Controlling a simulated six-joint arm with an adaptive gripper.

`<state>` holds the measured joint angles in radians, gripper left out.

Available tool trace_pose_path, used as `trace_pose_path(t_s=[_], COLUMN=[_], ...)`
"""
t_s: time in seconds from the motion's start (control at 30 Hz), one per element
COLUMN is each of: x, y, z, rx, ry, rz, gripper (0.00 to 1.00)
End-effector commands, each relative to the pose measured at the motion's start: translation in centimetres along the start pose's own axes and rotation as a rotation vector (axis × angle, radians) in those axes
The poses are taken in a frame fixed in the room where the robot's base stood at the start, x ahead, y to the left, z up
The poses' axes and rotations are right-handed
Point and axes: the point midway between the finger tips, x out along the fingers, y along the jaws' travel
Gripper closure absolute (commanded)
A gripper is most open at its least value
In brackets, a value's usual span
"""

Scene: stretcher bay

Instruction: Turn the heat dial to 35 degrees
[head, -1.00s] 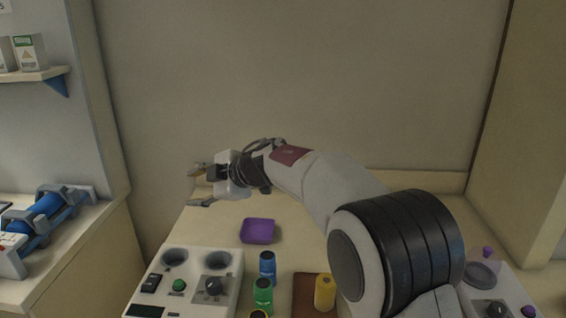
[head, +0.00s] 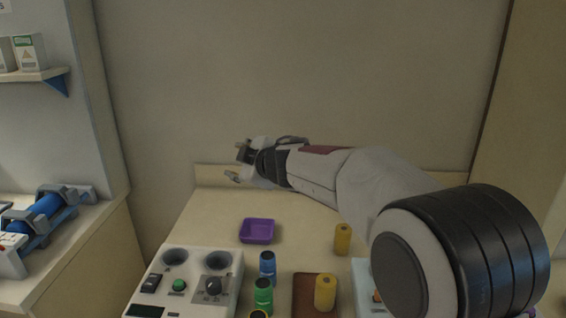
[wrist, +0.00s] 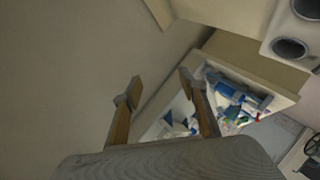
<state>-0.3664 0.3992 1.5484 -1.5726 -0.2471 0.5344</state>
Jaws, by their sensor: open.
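A black dial (head: 213,287) sits on a grey plate on the white control box (head: 198,262) at the front left in the head view. Its scale is too small to read, so I cannot tell its setting or whether it is the heat dial. My gripper (head: 238,164) is open and empty, high over the back of the table, well behind and apart from the dial. In the wrist view its two fingers (wrist: 160,82) are spread with nothing between them. A corner of the white box with its round wells (wrist: 289,47) shows there at the upper right.
A purple tray (head: 258,241), blue can (head: 267,264), green can (head: 263,293) and yellow cylinders (head: 342,239) (head: 325,292) stand on the table. The box also has a green button (head: 179,285) and black switch (head: 150,283). My arm covers the right side.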

Motion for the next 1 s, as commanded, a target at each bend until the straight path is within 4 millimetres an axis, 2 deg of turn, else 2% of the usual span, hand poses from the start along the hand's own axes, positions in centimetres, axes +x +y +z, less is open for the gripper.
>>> trace_pose_path(t_s=[0.43, 0.73, 1.0], x=[-3.4, -5.8, -7.0], y=[2.3, 2.9, 3.0], z=[3.9, 6.5, 7.7], rx=[0.094, 0.155, 0.184], ry=[-0.134, -0.221, -0.263], rz=[0.094, 0.136, 0.152], gripper=[0.58, 0.58, 0.58])
